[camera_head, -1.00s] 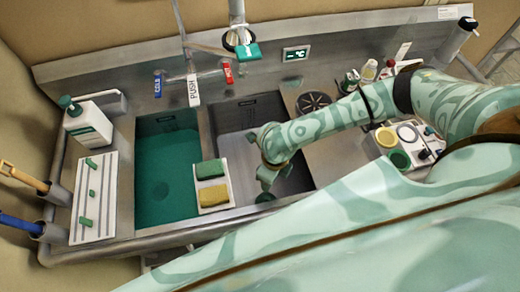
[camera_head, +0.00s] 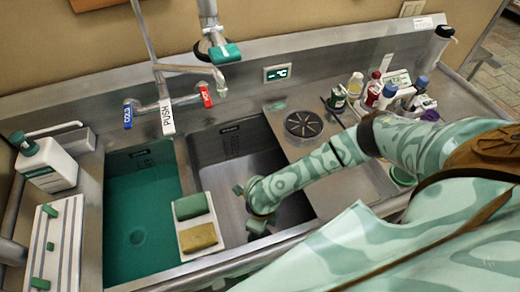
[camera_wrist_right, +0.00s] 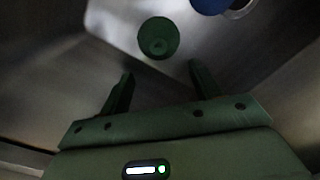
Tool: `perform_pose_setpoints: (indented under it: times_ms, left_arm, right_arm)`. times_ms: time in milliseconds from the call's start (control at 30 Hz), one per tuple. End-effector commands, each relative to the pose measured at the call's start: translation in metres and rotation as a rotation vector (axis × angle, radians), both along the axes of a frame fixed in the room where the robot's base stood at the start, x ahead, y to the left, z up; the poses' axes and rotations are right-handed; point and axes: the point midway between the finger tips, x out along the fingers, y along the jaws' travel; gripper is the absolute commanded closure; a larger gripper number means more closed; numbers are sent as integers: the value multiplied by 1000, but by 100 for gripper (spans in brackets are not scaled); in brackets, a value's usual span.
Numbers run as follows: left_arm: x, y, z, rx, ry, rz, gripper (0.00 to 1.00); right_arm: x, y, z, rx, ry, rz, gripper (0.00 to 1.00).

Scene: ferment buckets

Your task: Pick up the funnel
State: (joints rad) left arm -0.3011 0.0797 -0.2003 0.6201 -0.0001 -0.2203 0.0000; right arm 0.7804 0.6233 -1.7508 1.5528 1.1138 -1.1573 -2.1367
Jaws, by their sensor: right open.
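A round green thing (camera_wrist_right: 158,38) with a smaller ring in its middle lies ahead of my right gripper in the right wrist view. It may be the funnel seen end-on, but I cannot be sure. My right gripper (camera_wrist_right: 161,84) is open, its two dark green fingers apart with nothing between them; the round thing is beyond the fingertips. In the head view my right arm reaches down over the empty steel basin (camera_head: 210,150), and its gripper (camera_head: 256,224) is low there, partly hidden by the arm. No funnel shows clearly in the head view. My left gripper is not in view.
A blue thing (camera_wrist_right: 208,4) is cut off at the wrist view's top edge. Green liquid fills the left basin (camera_head: 140,255). Two sponges (camera_head: 194,206) sit on a white holder between the basins. A faucet (camera_head: 215,50) hangs above; bottles (camera_head: 372,92) stand at right.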

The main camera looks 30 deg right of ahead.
Motion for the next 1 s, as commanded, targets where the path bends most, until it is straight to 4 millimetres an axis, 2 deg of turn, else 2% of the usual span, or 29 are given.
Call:
perform_pose_setpoints:
  times_ms: [33,100,367,600,700,900,933,1000]
  left_arm:
    - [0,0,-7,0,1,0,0]
    - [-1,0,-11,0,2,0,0]
    - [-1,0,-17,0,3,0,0]
    - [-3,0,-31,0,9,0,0]
    - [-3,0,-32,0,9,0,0]
    - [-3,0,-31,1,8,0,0]
    - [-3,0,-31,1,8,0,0]
    - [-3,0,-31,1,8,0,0]
  right_arm:
    - [-1,1,-16,0,2,1,37]
    - [0,0,-28,-1,1,0,37]
    - [0,1,-51,0,0,0,37]
    - [0,3,-90,-1,1,0,37]
    - [1,3,-96,0,0,1,37]
    - [1,3,-95,1,-1,1,37]
    - [1,3,-95,1,-1,1,42]
    - [1,3,-95,1,-1,1,62]
